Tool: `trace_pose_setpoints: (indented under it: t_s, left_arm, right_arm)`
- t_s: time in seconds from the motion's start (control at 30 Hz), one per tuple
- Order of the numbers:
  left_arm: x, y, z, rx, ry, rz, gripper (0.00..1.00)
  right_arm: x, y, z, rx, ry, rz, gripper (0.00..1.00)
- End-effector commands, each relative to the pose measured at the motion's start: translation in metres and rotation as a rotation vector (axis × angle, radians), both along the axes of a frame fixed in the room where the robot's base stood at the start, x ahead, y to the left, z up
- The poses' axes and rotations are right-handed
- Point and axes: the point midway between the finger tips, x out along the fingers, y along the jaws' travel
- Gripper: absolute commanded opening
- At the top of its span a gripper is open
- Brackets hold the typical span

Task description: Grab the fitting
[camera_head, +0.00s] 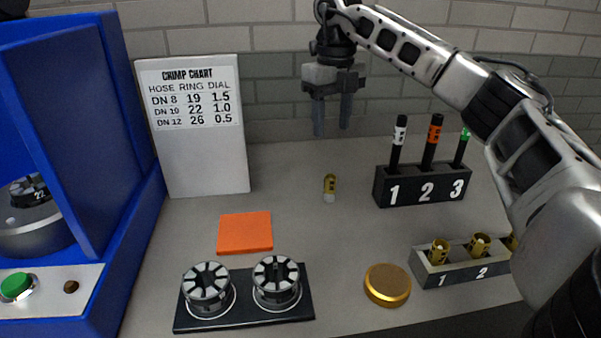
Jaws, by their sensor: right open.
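A small brass fitting with a pale lower end (329,188) stands or lies alone on the grey table, near the middle. More brass fittings (439,252) sit in the numbered grey rack (462,270) at the lower right; part of that rack is hidden by my right arm. My right gripper (332,118) points down, above and behind the lone fitting in the picture. Its two fingers are apart with nothing between them. My left gripper does not show clearly.
A black block (423,188) holds several hoses at the right. An orange square (245,232), a black tray with two die sets (243,312) and a gold disc (387,285) lie in front. A blue machine (75,150) and a crimp chart board (195,125) stand left.

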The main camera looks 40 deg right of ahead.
Motion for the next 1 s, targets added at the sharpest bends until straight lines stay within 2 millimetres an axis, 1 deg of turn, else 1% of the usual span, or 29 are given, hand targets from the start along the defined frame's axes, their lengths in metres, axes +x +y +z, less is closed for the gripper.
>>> trace_pose_setpoints:
  t_s: [0.13,0.23,0.43,0.53,0.77,0.9,1.0]
  left_arm:
    - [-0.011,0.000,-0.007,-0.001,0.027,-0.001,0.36]
    - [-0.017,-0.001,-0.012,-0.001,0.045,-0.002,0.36]
    - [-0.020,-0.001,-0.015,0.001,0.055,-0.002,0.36]
    - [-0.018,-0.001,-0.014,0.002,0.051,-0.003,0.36]
    - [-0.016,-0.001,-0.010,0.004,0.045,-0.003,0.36]
    - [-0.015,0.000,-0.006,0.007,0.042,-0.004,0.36]
    - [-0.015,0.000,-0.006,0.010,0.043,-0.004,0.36]
  right_arm:
    - [-0.001,-0.001,-0.022,-0.001,0.006,-0.001,0.48]
    - [-0.002,-0.001,-0.044,-0.001,0.006,-0.001,0.48]
    - [-0.002,0.000,-0.085,-0.001,0.005,0.000,0.48]
    - [-0.001,0.000,-0.097,0.000,0.003,-0.001,0.48]
    - [-0.002,0.000,-0.113,-0.001,0.004,0.000,0.48]
    - [-0.004,0.001,-0.134,-0.001,0.006,0.000,0.48]
    - [-0.004,0.002,-0.148,0.000,0.003,0.000,0.48]
